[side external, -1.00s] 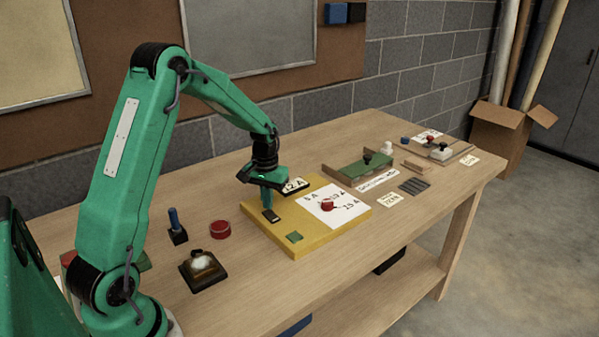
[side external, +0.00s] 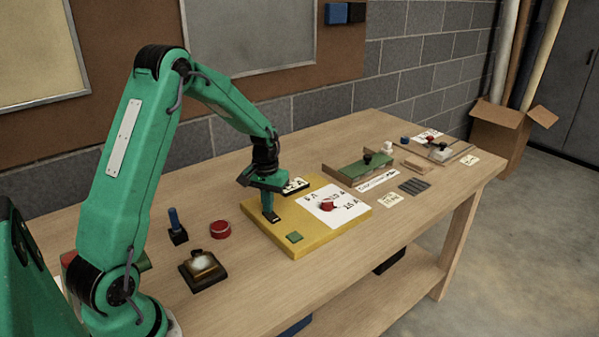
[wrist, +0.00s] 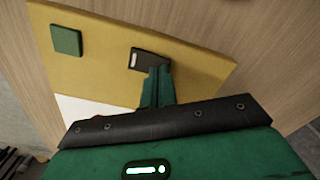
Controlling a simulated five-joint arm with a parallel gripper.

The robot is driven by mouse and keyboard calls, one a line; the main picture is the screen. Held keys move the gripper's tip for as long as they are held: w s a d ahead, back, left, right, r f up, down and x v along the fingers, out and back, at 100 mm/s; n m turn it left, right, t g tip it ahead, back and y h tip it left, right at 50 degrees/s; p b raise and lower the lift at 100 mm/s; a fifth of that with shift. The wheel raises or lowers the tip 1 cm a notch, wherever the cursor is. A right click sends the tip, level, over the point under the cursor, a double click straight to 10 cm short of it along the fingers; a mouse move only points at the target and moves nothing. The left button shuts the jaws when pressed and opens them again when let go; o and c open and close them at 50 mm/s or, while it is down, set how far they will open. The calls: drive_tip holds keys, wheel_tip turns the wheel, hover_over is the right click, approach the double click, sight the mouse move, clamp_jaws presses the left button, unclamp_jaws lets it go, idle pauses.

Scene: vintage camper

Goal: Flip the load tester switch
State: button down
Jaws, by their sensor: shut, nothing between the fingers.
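The load tester is a yellow board (side external: 262,236) on the wooden bench; it also shows in the wrist view (wrist: 205,65). A small black switch (wrist: 149,60) sits near its edge, with a pale mark at one end. My gripper (side external: 269,218) is shut and empty, pointing down with its fingertips at the switch. In the wrist view the fingertips (wrist: 158,72) overlap the switch's edge; I cannot tell whether they touch. The board also bears a red knob (side external: 327,206) on a white dial card (side external: 345,213), a meter marked A (side external: 297,185) partly behind my gripper, and a green square (side external: 295,237).
Left of the board are a red round button (side external: 220,229), a blue lever on a black base (side external: 175,228) and a dark box with a pale dome (side external: 203,266). The bench front is clear.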

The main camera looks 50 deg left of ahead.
drive_tip(key=shift+f, duration=0.3)
idle(0.4)
drive_tip(key=shift+r, duration=3.55)
drive_tip(key=s+d+r+m+t, duration=0.3)
drive_tip(key=s+d+r, duration=0.5)
drive_tip(key=d+r, duration=0.35)
drive_tip(key=s+d+r+m+t, duration=0.2)
drive_tip(key=s+d, duration=0.5)
drive_tip(key=s, duration=0.5)
drive_tip(key=shift+r+m+t, duration=0.2)
drive_tip(key=shift+m+t, duration=0.1)
drive_tip(key=shift+m, duration=0.2)
